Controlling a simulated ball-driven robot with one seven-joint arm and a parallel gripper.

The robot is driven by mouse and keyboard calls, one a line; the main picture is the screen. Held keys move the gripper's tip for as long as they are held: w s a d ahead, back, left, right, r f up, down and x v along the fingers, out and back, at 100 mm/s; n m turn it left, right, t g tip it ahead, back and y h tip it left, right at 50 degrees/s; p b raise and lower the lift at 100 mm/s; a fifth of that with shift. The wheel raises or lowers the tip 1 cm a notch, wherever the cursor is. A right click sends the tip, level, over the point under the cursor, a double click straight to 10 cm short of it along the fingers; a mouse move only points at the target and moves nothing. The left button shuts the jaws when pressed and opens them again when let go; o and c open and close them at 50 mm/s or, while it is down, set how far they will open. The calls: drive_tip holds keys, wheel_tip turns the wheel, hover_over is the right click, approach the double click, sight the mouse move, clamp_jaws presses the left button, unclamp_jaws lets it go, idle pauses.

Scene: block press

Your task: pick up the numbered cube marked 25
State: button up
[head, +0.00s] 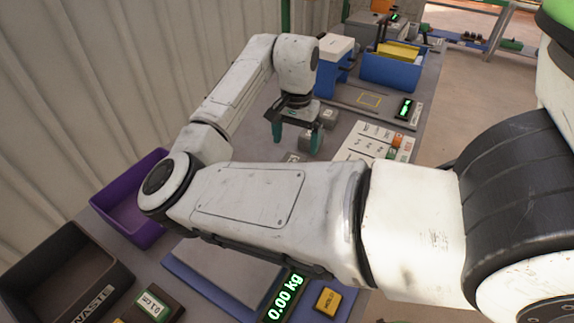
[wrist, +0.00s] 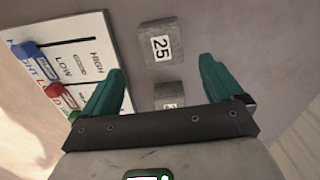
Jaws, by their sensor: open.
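The cube marked 25 (wrist: 162,46) is grey with a black-on-white number label. It sits on the grey bench in the wrist view, beyond my fingertips and roughly centred between them. My gripper (wrist: 158,70) is open with two green fingers, and nothing is held. A second grey cube (wrist: 168,92) with a label shows between the fingers, partly hidden by the gripper's dark bar. In the head view my gripper (head: 297,136) points down over the bench near several grey cubes. I cannot tell which of them is marked 25 there.
A white printed board (head: 368,143) with coloured pieces lies beside the cubes; it also shows in the wrist view (wrist: 70,57). A grey cube (head: 328,117) stands beside the gripper. A purple bin (head: 128,211), black waste tray (head: 63,275), scale (head: 225,272) and blue bin (head: 391,70) surround the area.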

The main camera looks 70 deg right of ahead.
sight(293, 160)
drive_tip(key=shift+w+a+f, duration=0.1)
drive_tip(key=shift+a+f, duration=0.05)
drive_tip(key=shift+f, duration=1.85)
drive_tip(key=shift+w+a+f, duration=0.1)
drive_tip(key=shift+a+f, duration=0.05)
drive_tip(key=shift+f, duration=1.8)
drive_tip(key=shift+c, duration=0.4)
drive_tip(key=c, duration=1.3)
drive_tip(key=shift+r, duration=0.15)
